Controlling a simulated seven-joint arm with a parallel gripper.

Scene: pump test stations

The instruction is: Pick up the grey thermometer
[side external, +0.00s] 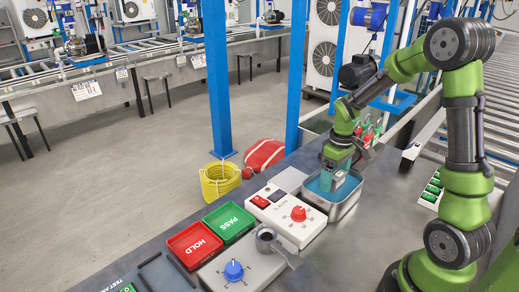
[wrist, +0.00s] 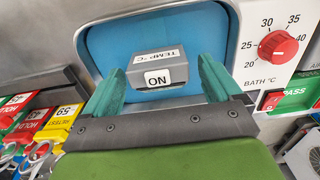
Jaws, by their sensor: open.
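The grey thermometer (wrist: 178,73) is a small box marked "TEMP °C" and "ON". In the wrist view it sits over the blue water of a metal bath (wrist: 97,46), and its lower part is hidden. My gripper (wrist: 162,82) is open, with one teal finger on each side of the thermometer. Gaps show between the fingers and the box. In the side view my gripper (side external: 332,181) points down into the bath (side external: 345,211), and the thermometer is mostly hidden by the fingers.
A white bath controller (side external: 288,216) with a red knob stands left of the bath. Green PASS (side external: 229,222) and red HOLD (side external: 194,245) trays and a blue-knobbed box (side external: 240,272) lie nearer the front. Red-handled tools (side external: 366,133) stand behind. Bare bench lies right of the bath.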

